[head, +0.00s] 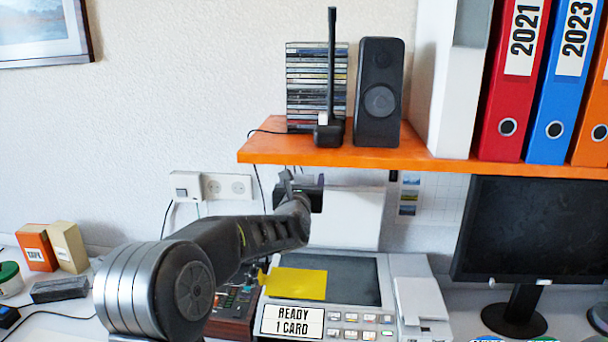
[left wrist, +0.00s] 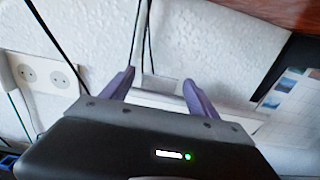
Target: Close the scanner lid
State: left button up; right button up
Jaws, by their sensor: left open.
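The scanner (head: 410,268) stands on the desk with its white lid (head: 350,220) raised, upright behind the dark glass (head: 350,279). A yellow card (head: 297,283) lies on the left part of the glass. The front display reads "READY 1 CARD". My left gripper (head: 287,178) is at the lid's upper left, below the shelf, and hides that corner. In the left wrist view its two purple fingers (left wrist: 160,85) are apart with nothing held between them. A white edge, probably the lid's, shows behind them; contact cannot be told. My right gripper is not in view.
An orange shelf (head: 340,152) hangs close above, bearing a speaker (head: 378,92), CD stack (head: 305,85), antenna device and binders. A monitor (head: 525,230) stands right. A wall socket (head: 228,186) and hanging cables are at left. Small boxes (head: 36,247) stand on the desk at far left.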

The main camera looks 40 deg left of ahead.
pick_arm(q)
jog(key=shift+x, duration=0.85)
jog(key=shift+c, duration=0.6)
grip_shut()
